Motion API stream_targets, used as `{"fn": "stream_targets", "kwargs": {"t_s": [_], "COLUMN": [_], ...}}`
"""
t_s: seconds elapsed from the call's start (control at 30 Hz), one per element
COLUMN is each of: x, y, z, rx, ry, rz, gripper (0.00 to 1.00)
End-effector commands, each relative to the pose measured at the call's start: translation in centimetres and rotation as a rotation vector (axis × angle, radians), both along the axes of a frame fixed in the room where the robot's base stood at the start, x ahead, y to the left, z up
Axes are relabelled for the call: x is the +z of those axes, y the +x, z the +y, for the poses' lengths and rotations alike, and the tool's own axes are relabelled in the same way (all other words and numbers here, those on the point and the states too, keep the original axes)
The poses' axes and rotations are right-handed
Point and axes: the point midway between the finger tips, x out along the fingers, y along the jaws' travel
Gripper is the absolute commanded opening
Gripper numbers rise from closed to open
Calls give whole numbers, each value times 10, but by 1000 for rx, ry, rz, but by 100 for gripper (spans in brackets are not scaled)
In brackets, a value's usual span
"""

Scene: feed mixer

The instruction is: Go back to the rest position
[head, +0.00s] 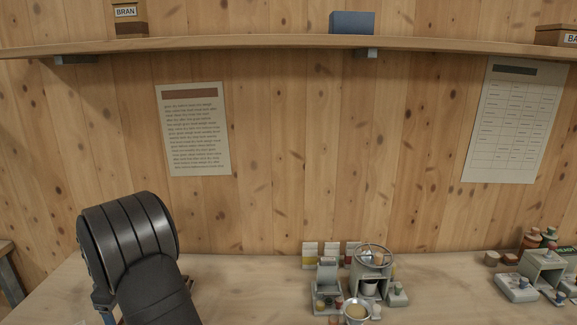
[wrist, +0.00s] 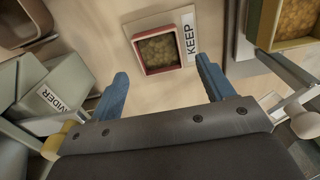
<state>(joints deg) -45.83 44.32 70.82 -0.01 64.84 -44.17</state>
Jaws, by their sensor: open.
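My gripper (wrist: 162,92) shows in the wrist view with its two blue fingers spread wide apart. It is open, with nothing between the fingers. Beyond the fingertips is a small red-rimmed tray (wrist: 139,64) with yellowish-brown contents, beside a label reading KEEP (wrist: 190,40). In the head view, a dark rounded part of my arm stands at the lower left.
In the wrist view, a grey-green box (wrist: 40,95) with a partly hidden label is at left, and a tray of yellowish feed (wrist: 292,20) at upper right. The head view shows feed equipment (head: 355,280) on the bench (head: 240,290), under a wall shelf (head: 250,41).

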Motion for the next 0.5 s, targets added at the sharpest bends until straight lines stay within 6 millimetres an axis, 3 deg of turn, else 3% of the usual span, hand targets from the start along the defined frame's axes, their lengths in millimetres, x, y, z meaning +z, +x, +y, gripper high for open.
{"fn": "stream_targets", "kwargs": {"t_s": [0.27,0.47,0.5], "x": [-9,-40,-32], "y": [0,-1,1], "z": [0,-1,1], "rx": [0,0,0], "ry": [-2,-3,3], "rz": [2,3,-3], "gripper": [74,74,74]}}
